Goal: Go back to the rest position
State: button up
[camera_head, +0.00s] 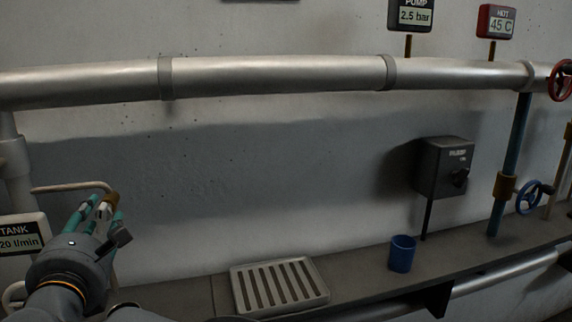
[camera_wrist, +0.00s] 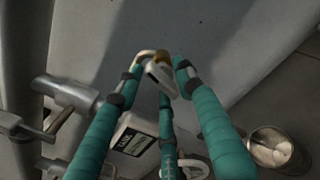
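My gripper (camera_head: 100,207), with teal fingers, is at the far left by the wall, next to a pale bent pipe spout with a brass end (camera_head: 112,198). In the wrist view, the fingertips of my gripper (camera_wrist: 158,80) are around or just in front of this spout end (camera_wrist: 163,62) and a small white piece (camera_wrist: 160,77). I cannot tell whether the fingers touch them or grip anything.
A tank display (camera_head: 22,233) is beside my gripper. A slatted drain tray (camera_head: 279,285) and a blue cup (camera_head: 402,253) are on the ledge, with a grey switch box (camera_head: 443,167) above. A metal container with pale round things (camera_wrist: 272,152) shows in the wrist view. A large pipe (camera_head: 270,75) runs along the wall.

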jog(key=shift+w+a+f+m+b, duration=0.15)
jog(key=shift+w+f+m+b, duration=0.15)
jog(key=shift+m+b, duration=0.4)
jog(key=m, duration=0.1)
jog(key=m+b, duration=0.1)
jog(key=m, duration=0.1)
jog(key=shift+s+r, duration=0.2)
jog(key=shift+r, duration=0.1)
jog(key=shift+m, duration=0.9)
jog(key=m, duration=0.6)
jog(key=shift+w+d+r+m+b, duration=0.1)
jog(key=shift+d+r+m+b, duration=0.05)
jog(key=shift+d+m+b, duration=0.2)
jog(key=shift+a, duration=0.1)
